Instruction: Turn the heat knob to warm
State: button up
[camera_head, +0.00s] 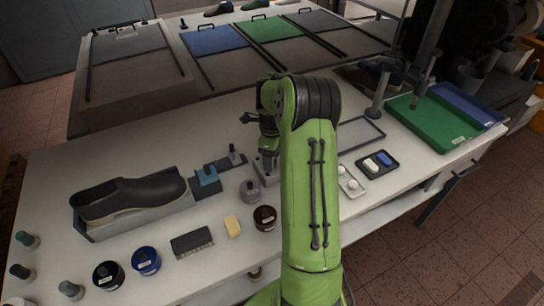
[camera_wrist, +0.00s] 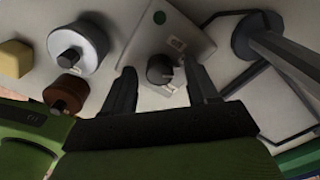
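The heat knob (camera_wrist: 160,70) is a small dark round knob on a light grey panel (camera_wrist: 190,24) in the wrist view. The knob's pointer direction is unclear. My gripper (camera_wrist: 159,66) is open, with one dark finger on each side of the knob and visible gaps between. In the head view my green arm reaches over the table and hides most of the panel (camera_head: 266,174); the knob is not clear there.
A grey tin (camera_wrist: 78,48), a brown jar (camera_wrist: 68,92) and a yellow block (camera_wrist: 15,58) stand left of the panel. A metal post (camera_wrist: 270,42) with a dark frame is on the right.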

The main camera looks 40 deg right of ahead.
notch_tip(320, 180, up, 16)
jog(key=p, duration=0.3)
jog(key=shift+f, duration=0.15)
